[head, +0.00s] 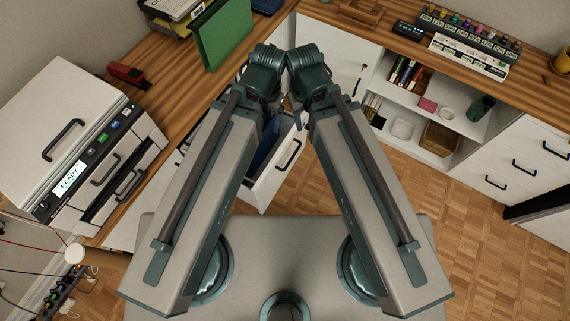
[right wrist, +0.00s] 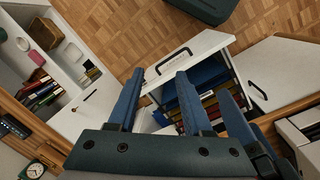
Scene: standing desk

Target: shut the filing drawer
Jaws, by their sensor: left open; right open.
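The filing drawer is pulled out from under the left desk. Its white front (head: 275,172) with a black handle (head: 289,155) shows below my wrists in the head view.
A printer-like machine (head: 75,135), a red stapler (head: 128,74) and a green folder (head: 222,35) are on the left desk. A white cabinet door (head: 340,65) and open shelves (head: 440,100) stand at the back right. The parquet floor (head: 480,225) on the right is clear.

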